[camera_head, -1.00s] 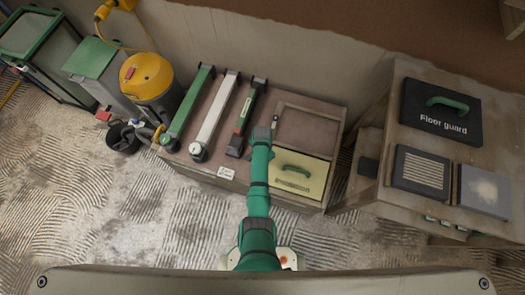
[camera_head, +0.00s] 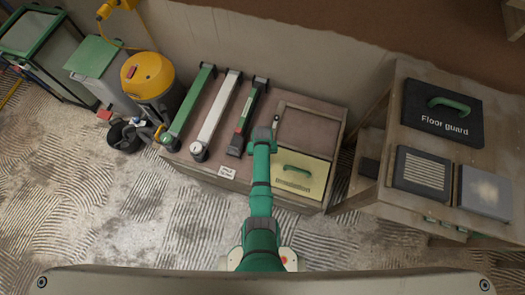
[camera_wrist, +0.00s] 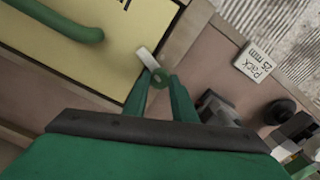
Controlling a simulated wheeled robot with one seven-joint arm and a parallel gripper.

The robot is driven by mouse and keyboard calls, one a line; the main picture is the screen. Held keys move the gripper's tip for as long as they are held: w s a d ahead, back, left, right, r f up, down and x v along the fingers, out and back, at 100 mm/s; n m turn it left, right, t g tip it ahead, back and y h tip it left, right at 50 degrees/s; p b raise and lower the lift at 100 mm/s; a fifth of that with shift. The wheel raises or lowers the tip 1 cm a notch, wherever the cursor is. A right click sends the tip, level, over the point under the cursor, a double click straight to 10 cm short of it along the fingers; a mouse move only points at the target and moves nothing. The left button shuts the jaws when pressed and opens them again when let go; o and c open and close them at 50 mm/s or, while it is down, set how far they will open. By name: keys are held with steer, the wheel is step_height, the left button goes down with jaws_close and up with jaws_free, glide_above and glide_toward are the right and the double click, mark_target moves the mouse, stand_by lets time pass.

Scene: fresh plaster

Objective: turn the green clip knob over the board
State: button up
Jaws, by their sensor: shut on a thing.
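The yellow board (camera_head: 307,172) with its green handle (camera_head: 297,171) lies in the bench's frame in the head view. It also fills the upper left of the wrist view (camera_wrist: 75,58). The green clip knob (camera_wrist: 161,76) sits at the board's edge in the wrist view. Its pale tab (camera_wrist: 147,60) points up-left, and the tip appears to overlap the yellow board. My gripper (camera_wrist: 160,88) is shut on the knob, one finger on each side. In the head view my gripper and wrist (camera_head: 263,135) hide the knob.
Three long tools lie left of my arm: green (camera_head: 190,103), white (camera_head: 216,116) and dark green-red (camera_head: 244,117). A paper label (camera_wrist: 258,62) lies near the bench's front edge. A table with a black "Floor guard" case (camera_head: 441,112) stands at right. A yellow vacuum (camera_head: 147,75) stands at left.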

steer(key=n, duration=0.3)
steer(key=shift+w, duration=0.1)
steer(key=shift+d+n, duration=0.1)
steer(key=shift+n, duration=0.7)
steer(key=o, duration=1)
steer(key=shift+o, duration=0.2)
